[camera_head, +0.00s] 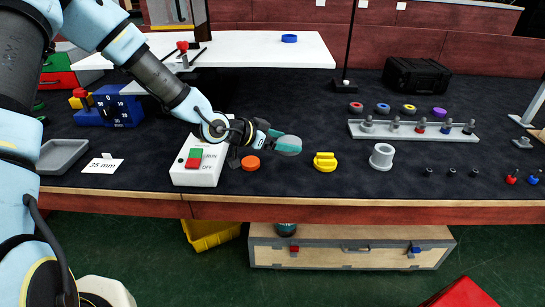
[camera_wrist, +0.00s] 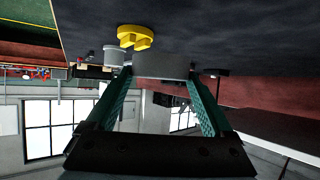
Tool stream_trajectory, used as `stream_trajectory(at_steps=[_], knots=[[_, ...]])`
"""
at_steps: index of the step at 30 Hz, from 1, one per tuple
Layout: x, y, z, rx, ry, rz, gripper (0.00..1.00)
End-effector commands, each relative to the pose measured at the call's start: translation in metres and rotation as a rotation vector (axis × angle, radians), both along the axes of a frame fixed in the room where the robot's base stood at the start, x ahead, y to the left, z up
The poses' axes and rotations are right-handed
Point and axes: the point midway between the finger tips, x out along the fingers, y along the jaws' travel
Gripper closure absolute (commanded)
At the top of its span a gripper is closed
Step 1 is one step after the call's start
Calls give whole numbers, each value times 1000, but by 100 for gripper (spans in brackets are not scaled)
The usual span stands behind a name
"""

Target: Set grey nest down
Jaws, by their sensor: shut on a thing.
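My gripper (camera_head: 288,144) is held level just above the dark table mat, right of the control box, with its teal fingers pointing right. In the wrist view, the gripper (camera_wrist: 162,76) is shut on a smooth grey piece, the grey nest (camera_wrist: 162,65), which spans the gap between the fingertips. The fingers mostly hide this piece in the head view. The wrist picture is upside down, with the table at the top. I cannot tell whether the nest touches the mat.
An orange disc (camera_head: 251,163) lies beside the control box (camera_head: 199,165). A grey rack (camera_head: 413,131) holds several pegs. The mat behind my gripper is clear.

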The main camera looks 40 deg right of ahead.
Motion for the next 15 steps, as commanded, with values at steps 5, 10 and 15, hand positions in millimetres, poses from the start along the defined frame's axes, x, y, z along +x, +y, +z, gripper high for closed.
stream_trajectory(at_steps=[5, 10, 15], knots=[[0, 0, -21, -1, 0, 1, 73], [0, 0, -42, 1, 3, 1, 73], [0, 0, -61, 0, 0, 1, 73]])
